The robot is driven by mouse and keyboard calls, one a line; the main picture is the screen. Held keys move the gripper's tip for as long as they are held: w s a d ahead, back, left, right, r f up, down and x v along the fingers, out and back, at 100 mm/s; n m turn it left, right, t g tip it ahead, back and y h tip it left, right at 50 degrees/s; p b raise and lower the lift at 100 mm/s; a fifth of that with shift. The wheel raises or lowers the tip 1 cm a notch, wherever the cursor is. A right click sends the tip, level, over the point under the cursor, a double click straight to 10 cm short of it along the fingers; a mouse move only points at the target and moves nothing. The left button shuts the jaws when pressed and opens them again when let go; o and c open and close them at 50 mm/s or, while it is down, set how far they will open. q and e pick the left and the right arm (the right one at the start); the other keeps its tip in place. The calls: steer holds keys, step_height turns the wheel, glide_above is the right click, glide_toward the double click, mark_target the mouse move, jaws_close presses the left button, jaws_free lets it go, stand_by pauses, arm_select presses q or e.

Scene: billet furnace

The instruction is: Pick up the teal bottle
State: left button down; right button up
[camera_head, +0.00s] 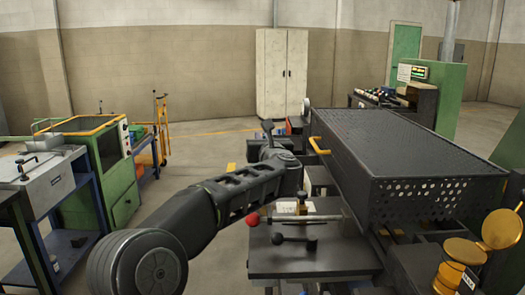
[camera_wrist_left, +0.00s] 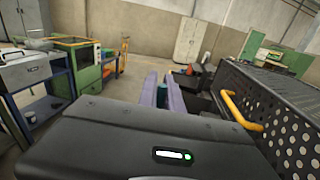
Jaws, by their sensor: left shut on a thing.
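The teal bottle (camera_wrist_left: 161,94) shows in the left wrist view as a small teal patch between the two purple fingers of my left gripper (camera_wrist_left: 162,84). The fingers are shut on it, one on each side, and they hide most of it. In the head view, my left gripper (camera_head: 268,130) is at the far end of my outstretched left arm, left of the black perforated box. The bottle cannot be made out there. My right gripper is not in view.
A black perforated box (camera_head: 400,150) with a yellow handle (camera_head: 319,146) stands close on the right. A dark plate with a red-knobbed lever (camera_head: 254,219) lies below. A green machine (camera_head: 108,165) and blue-framed bench stand left. Open floor lies between, before a pale cabinet (camera_head: 282,75).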

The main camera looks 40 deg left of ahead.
arm_select(q)
step_height(320, 180, up, 7)
steer(key=p, duration=0.1)
steer(key=shift+r, duration=0.1)
stand_by(0.6)
